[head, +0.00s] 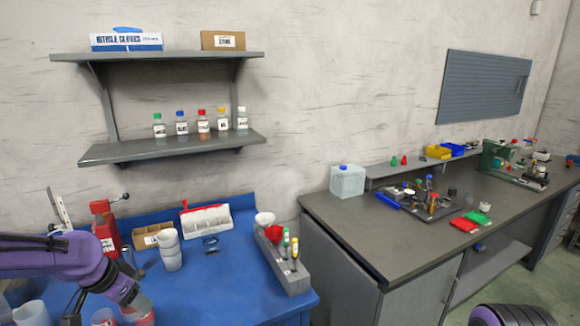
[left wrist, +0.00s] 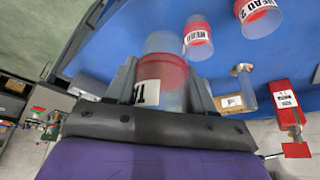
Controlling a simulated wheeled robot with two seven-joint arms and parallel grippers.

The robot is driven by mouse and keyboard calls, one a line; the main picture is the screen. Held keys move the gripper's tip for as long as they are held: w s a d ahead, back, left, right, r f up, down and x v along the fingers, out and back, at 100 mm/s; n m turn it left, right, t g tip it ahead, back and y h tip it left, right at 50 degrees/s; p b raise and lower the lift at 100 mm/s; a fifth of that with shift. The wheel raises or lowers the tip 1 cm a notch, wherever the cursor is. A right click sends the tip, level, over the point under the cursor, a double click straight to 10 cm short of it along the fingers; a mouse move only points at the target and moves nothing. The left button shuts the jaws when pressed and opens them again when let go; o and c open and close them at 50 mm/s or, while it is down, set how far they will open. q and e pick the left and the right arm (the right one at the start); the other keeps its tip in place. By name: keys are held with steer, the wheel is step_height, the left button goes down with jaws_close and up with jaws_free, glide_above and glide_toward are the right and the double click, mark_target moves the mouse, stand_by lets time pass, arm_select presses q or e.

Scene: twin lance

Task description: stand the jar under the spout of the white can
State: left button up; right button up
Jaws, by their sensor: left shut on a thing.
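My left gripper (head: 136,304) is low at the left front of the blue table, partly cut off by the frame. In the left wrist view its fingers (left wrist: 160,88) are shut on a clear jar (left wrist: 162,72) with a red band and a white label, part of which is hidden. In the head view the jar's reddish part (head: 146,318) shows under the gripper at the bottom edge. I cannot make out for certain a white can with a spout; pale stacked vessels (head: 170,252) stand on the table. My right gripper is not in view.
Two more labelled jars, one nearer (left wrist: 197,40) and one at the edge (left wrist: 258,16), stand in the left wrist view. A red can (head: 104,228), a cardboard box (head: 150,236), a white bin (head: 207,219) and a grey tool block (head: 284,264) stand on the blue table (head: 225,275).

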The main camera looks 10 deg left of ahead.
arm_select(q)
steer(key=w+d+n+y+b, duration=0.25)
steer(key=d+n, duration=0.25)
steer(key=d, duration=0.9)
steer(key=s+d+f+b, duration=0.1)
steer(key=s+d+f, duration=0.1)
steer(key=d+f, duration=0.1)
steer(key=s+d+f+m+h+b, duration=0.1)
steer(key=s+d+f, duration=0.1)
steer(key=f, duration=0.4)
steer(key=shift+d, duration=0.7)
steer(key=shift+d+r, duration=0.1)
